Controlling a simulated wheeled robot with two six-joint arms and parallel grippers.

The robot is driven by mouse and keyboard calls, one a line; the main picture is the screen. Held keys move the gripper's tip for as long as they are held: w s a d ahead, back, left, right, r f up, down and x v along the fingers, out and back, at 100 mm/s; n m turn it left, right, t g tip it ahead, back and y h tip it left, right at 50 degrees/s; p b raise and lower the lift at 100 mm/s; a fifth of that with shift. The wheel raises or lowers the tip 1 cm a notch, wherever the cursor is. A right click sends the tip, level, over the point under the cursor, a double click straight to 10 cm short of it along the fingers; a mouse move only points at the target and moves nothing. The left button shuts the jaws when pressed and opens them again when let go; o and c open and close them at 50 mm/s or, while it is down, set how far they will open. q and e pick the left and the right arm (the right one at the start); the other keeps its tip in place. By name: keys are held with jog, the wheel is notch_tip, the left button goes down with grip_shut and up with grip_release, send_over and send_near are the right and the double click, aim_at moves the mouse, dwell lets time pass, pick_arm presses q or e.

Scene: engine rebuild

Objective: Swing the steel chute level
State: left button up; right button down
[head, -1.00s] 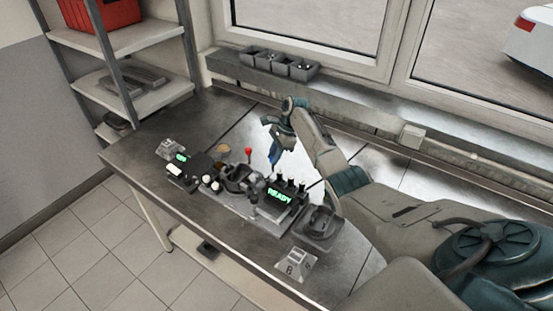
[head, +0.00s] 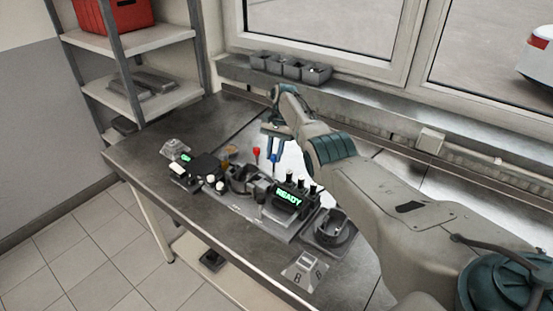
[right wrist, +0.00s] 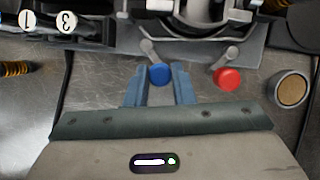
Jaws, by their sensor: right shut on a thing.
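My right gripper (head: 273,158) points down at the back of the bench unit. In the right wrist view its two blue fingers (right wrist: 160,90) are shut on a blue knob (right wrist: 159,74) that tops a short metal lever. A red-knobbed lever (right wrist: 227,78) stands to the right, apart from the fingers; its red knob also shows in the head view (head: 256,152). A grey metal frame with a curved part (right wrist: 195,20) lies beyond the levers. I cannot tell for sure which part is the steel chute. My left gripper is out of view.
A display reading READY (head: 289,197) stands on the unit. A dark round holder (head: 330,228) and a numbered plate (head: 303,268) are at its right end. Small grey bins (head: 290,67) line the sill. The bench top (head: 140,150) is clear at the left.

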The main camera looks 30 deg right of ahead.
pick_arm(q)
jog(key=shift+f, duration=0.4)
pick_arm(e)
jog(key=shift+a+n, duration=0.1)
jog(key=shift+n, duration=0.2)
jog(key=c, duration=1.3)
grip_release()
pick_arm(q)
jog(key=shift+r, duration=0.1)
pick_arm(e)
jog(key=shift+o, duration=0.2)
jog(key=shift+r, duration=0.1)
